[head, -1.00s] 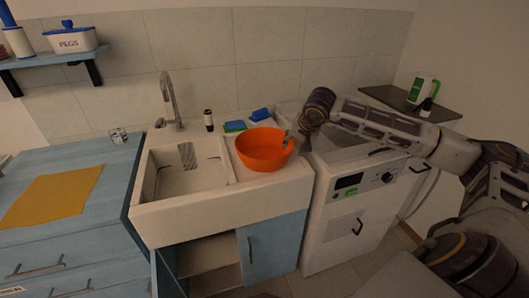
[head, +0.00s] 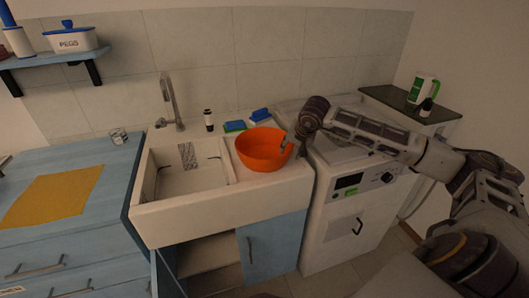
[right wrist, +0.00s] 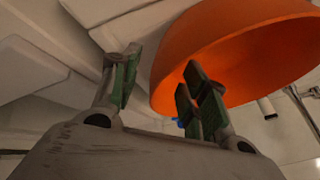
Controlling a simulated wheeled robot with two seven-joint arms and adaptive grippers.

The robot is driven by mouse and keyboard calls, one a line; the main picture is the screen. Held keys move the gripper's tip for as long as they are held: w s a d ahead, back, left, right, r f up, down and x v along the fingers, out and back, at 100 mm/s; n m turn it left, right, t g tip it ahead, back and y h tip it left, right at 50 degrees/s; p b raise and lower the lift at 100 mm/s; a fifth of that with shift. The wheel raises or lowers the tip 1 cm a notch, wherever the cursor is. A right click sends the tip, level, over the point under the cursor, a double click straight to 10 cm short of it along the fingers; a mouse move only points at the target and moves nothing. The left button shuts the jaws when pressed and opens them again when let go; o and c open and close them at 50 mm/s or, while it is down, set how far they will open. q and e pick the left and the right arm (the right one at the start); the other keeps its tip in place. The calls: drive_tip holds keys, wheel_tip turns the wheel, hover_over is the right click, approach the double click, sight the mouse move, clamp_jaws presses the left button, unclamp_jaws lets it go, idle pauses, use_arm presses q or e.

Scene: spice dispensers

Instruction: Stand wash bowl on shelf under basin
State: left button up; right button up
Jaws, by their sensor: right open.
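The orange wash bowl (head: 262,152) stands upright on the counter just right of the white basin (head: 184,177). My right gripper (head: 287,143) is open at the bowl's right rim. In the right wrist view, the bowl (right wrist: 235,50) fills the upper right. One finger of the right gripper (right wrist: 160,90) overlaps the bowl, and the other is outside it on the left. I cannot tell whether the fingers touch it. Under the basin, the shelf (head: 208,253) shows in an open cabinet, its inside partly hidden. My left gripper is not in view.
A faucet (head: 170,100) rises behind the basin. A dark bottle (head: 209,121) and blue-green sponges (head: 234,126) stand behind the bowl. A washing machine (head: 350,205) is on the right. A blue cabinet door (head: 272,247) covers the right of the under-basin space.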

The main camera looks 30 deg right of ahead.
drive_tip(key=shift+x, duration=2.4)
drive_tip(key=shift+a, duration=0.1)
drive_tip(key=shift+r, duration=0.1)
clamp_jaws()
